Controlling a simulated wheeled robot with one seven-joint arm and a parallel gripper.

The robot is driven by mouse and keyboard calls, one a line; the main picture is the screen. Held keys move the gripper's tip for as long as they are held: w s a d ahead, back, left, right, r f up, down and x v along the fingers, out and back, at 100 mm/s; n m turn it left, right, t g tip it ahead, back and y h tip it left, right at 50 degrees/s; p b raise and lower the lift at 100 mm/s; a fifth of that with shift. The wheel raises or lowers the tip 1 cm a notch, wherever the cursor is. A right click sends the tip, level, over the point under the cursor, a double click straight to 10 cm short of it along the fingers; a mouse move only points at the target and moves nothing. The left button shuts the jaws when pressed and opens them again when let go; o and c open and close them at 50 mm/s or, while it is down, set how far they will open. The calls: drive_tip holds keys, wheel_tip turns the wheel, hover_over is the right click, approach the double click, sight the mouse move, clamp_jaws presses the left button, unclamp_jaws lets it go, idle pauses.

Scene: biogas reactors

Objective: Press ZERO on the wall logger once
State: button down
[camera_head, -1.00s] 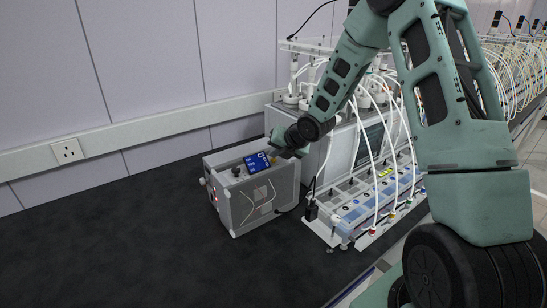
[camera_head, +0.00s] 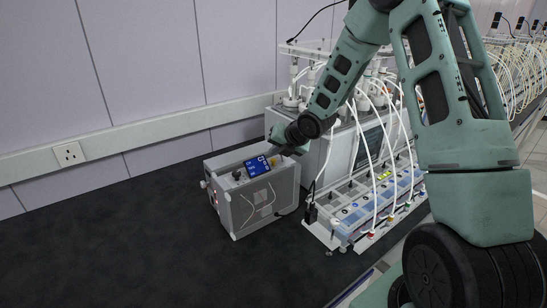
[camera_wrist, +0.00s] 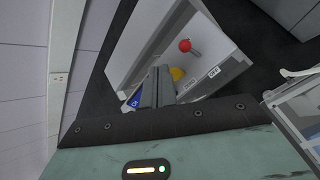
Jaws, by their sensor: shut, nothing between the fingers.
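A grey box with a tilted blue display (camera_head: 257,166) stands on the dark bench top; no logger shows on the wall itself. My gripper (camera_head: 284,149) is over the back right of the box. In the wrist view its fingers (camera_wrist: 157,78) are shut and empty, beside the yellow button, hiding most of the blue display (camera_wrist: 134,100). Whether they touch the box I cannot tell.
A larger apparatus with white tubes (camera_head: 372,140) stands right of the box, with a row of small coloured-port units (camera_head: 375,200) in front. A wall socket (camera_head: 69,154) is at the left. The dark bench top (camera_head: 120,245) is clear at the left and front.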

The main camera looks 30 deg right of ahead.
drive_tip(key=shift+r, duration=0.1)
drive_tip(key=shift+r+p, duration=1.85)
drive_tip(key=shift+r, duration=0.65)
